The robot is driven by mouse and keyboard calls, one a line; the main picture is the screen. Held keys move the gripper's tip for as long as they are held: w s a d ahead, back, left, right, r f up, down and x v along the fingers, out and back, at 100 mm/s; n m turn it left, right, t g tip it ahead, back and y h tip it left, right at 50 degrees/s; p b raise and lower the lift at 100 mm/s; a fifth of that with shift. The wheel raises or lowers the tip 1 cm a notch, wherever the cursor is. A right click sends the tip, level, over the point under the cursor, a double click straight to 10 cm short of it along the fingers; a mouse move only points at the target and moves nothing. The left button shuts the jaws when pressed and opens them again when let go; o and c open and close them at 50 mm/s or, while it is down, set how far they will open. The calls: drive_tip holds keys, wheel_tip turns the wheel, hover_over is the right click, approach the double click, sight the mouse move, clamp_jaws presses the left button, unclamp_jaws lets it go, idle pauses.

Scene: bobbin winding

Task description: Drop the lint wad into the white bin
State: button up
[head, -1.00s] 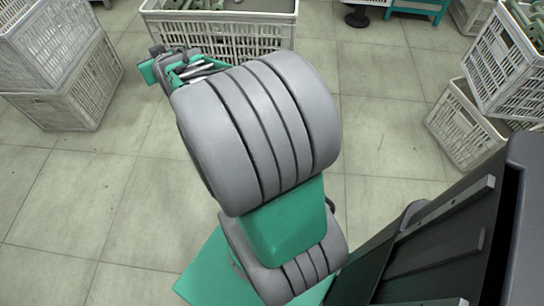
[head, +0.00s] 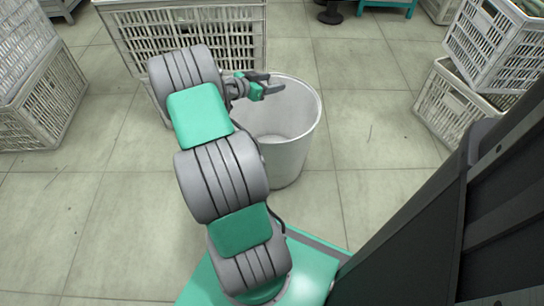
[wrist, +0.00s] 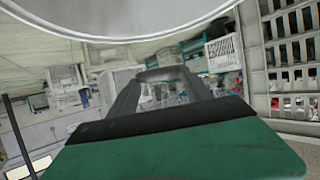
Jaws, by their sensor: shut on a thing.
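The white bin (head: 292,158) stands on the floor, upright, just beyond my base, its round mouth open upward. My gripper (head: 272,84) is above the bin's mouth, near the far part of the rim, with its fingers pointing right. In the wrist view the fingers (wrist: 162,78) reach forward and the bin's pale curved wall and rim (wrist: 130,28) fill the top. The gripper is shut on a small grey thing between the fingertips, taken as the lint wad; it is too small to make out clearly.
A large pale crate (head: 205,38) stands behind the arm and bin. Stacked crates stand at the left (head: 40,105) and right (head: 455,105). A dark panel (head: 425,220) rises at lower right. The tiled floor right of the bin is clear.

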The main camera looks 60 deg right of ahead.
wheel_tip(320, 180, down, 6)
drive_tip(key=b, duration=0.2)
drive_tip(key=shift+r+b, duration=0.15)
drive_tip(key=shift+b, duration=0.2)
drive_tip(key=o, duration=1.4)
drive_tip(key=p+v, duration=0.2)
drive_tip(key=v, duration=0.6)
drive_tip(key=shift+d, duration=0.1)
drive_tip(key=shift+w+r+p, duration=0.1)
drive_tip(key=shift+p, duration=0.2)
